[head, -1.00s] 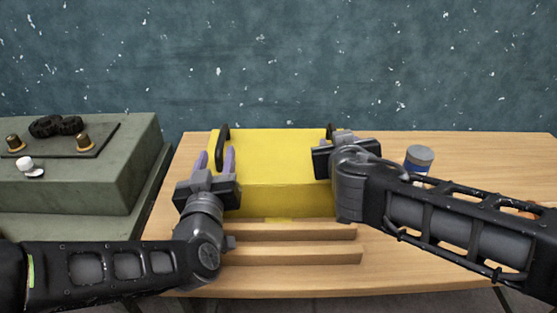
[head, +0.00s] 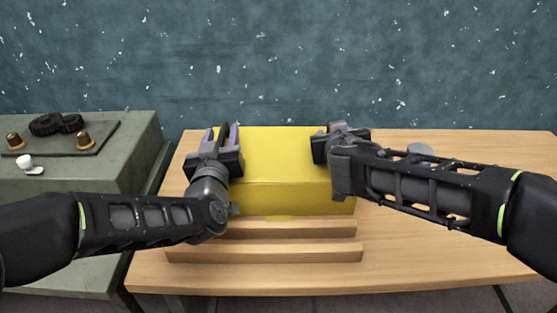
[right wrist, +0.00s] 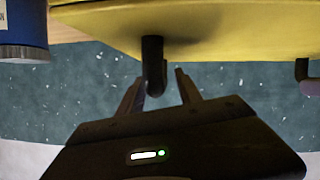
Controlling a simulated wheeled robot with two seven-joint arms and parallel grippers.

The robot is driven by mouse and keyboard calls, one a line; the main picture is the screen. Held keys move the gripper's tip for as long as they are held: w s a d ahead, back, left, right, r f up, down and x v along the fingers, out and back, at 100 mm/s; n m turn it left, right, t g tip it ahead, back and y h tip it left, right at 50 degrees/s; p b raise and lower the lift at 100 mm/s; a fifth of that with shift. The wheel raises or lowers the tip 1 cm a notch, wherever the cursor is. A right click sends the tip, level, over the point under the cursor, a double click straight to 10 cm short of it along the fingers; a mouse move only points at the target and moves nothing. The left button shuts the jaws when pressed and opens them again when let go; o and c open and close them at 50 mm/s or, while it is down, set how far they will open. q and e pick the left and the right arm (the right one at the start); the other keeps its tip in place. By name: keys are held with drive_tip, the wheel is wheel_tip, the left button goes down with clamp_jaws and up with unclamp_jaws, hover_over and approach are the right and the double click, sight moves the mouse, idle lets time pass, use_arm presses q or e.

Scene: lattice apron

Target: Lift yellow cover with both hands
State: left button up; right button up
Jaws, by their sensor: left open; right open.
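The yellow cover (head: 285,155) is a box-like shape on the wooden table, with a black handle at each side. My left gripper (head: 221,134) is open at its left side, its two purple fingers on either side of the left handle (head: 224,131). My right gripper (head: 340,133) is at the right side; its own body hides its fingers and the right handle in the head view. In the right wrist view, the right handle (right wrist: 153,66) reaches between the open fingers of my right gripper (right wrist: 160,84). Contact cannot be told.
Wooden strips (head: 290,251) lie in front of the cover. A blue can (right wrist: 24,28) with a grey lid stands right of it, mostly hidden by my right arm in the head view. A green cabinet (head: 120,160) with knobs is at the left. The table's right (head: 480,155) is clear.

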use_arm(q)
clamp_jaws()
use_arm(e)
clamp_jaws()
idle(0.9)
